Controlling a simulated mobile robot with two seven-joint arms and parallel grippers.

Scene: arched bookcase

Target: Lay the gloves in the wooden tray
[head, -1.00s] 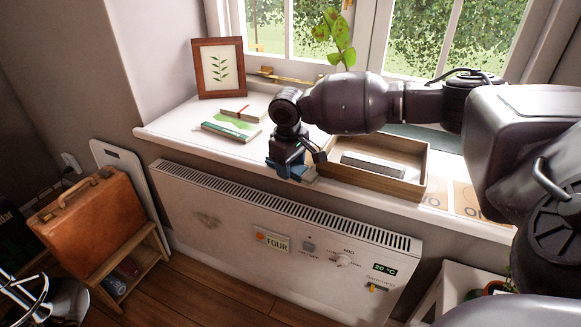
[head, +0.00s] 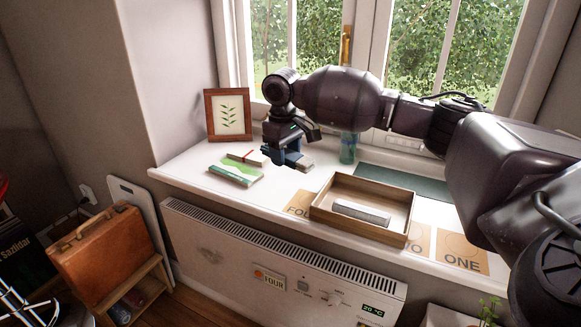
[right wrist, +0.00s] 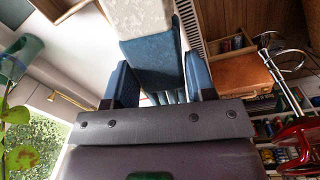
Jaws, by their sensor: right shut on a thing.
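My right gripper (head: 286,156) is above the windowsill, to the left of and behind the wooden tray. It is shut on a soft-looking blue thing with a pale grey end, which I take to be the gloves (head: 304,165). In the right wrist view the gloves (right wrist: 152,62) sit between the two blue fingers, the grey end reaching beyond them. The wooden tray (head: 357,228) stands on the sill, and a grey flat bar-like thing (head: 362,213) lies in it, with bare floor around it. My left gripper is not in view.
Green and white books (head: 235,174) lie on the sill at the left, before a framed leaf picture (head: 228,115). A bluish glass (head: 347,148) stands behind the tray. A heater (head: 240,250) is below.

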